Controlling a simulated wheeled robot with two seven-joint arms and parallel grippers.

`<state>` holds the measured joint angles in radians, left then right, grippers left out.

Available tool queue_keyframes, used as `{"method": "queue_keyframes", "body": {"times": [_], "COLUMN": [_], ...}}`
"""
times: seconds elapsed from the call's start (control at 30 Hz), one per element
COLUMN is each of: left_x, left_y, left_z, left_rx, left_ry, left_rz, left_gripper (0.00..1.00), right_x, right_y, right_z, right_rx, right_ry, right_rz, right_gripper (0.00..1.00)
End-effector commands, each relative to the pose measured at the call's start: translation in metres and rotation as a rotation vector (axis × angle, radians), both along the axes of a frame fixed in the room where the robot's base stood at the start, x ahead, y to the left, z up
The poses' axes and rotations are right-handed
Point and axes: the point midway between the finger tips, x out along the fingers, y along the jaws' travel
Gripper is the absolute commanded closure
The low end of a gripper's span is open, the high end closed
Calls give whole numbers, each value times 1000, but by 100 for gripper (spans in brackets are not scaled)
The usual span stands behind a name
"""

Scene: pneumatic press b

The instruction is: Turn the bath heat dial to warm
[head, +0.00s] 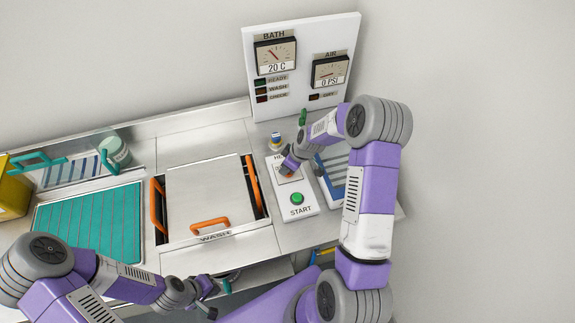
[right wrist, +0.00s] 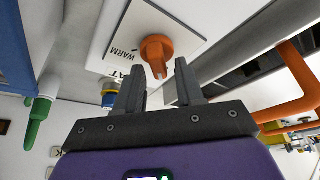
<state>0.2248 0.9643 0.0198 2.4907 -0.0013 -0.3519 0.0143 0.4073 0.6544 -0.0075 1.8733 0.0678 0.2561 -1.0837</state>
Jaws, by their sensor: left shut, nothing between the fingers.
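The orange bath heat dial (right wrist: 158,48) sits on a white plate marked WARM in the right wrist view. Its handle does not point at the WARM mark, as far as I can tell. My right gripper (right wrist: 160,72) is open, its fingertips just short of the dial, one to either side. In the head view the right gripper (head: 287,170) is over the heat panel (head: 308,208) and mostly hides the dial. The bath gauge (head: 276,53) reads 20 C. My left gripper (head: 208,286) is shut and empty at the bench's front, away from the dial.
A green START button (head: 297,198) is on the same panel, near the right gripper. The WASH bath lid (head: 205,195) with orange handles lies left of it. A blue-and-white rack (head: 335,172) stands right.

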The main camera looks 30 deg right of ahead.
Motion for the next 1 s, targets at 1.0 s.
{"method": "queue_keyframes", "body": {"times": [1.0], "left_x": [0], "left_y": [0], "left_z": [0], "left_rx": [0], "left_ry": [0], "left_rz": [0], "left_gripper": [100], "right_x": [0], "right_y": [0], "right_z": [1], "right_rx": [-3], "right_ry": [-1], "right_rz": [-304], "right_gripper": [100]}}
